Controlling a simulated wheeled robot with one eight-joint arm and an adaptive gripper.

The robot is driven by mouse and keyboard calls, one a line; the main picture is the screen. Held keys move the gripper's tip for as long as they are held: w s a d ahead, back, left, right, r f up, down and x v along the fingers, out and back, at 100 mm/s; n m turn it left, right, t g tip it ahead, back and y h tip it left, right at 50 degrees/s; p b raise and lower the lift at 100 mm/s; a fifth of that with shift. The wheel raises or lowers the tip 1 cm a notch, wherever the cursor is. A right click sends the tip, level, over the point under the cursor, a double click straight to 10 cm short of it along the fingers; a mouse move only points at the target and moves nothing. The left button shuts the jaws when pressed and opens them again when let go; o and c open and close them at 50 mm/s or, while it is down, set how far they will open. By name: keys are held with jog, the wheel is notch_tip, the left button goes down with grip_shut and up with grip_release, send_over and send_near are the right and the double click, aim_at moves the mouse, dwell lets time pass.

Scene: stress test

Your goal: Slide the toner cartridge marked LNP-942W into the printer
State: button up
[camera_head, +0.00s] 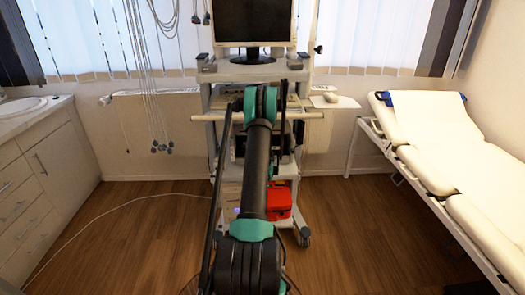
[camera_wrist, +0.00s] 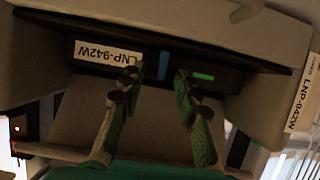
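In the wrist view, a dark unit with an upside-down white label reading LNP-942W (camera_wrist: 107,53) lies in a recess of a pale printer housing (camera_wrist: 262,98). It looks like the toner cartridge; I cannot tell how deep it sits. A blue strip and a small green light show on its dark face. A second LNP-942W label (camera_wrist: 303,93) is on the pale side at the right. My gripper (camera_wrist: 157,82) is open, its green-padded fingers apart in front of the dark face with nothing visible between them. In the head view my arm hides my gripper and much of the printer area.
A wheeled cart (camera_head: 202,103) carries a monitor (camera_head: 254,22) on top and a red object (camera_head: 280,203) low down. A padded couch (camera_head: 440,150) stands at the right and a cabinet (camera_head: 45,170) at the left. A pale cable (camera_head: 115,210) crosses the floor; otherwise the wood floor is clear.

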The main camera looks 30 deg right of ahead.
jog(key=v, duration=1.2)
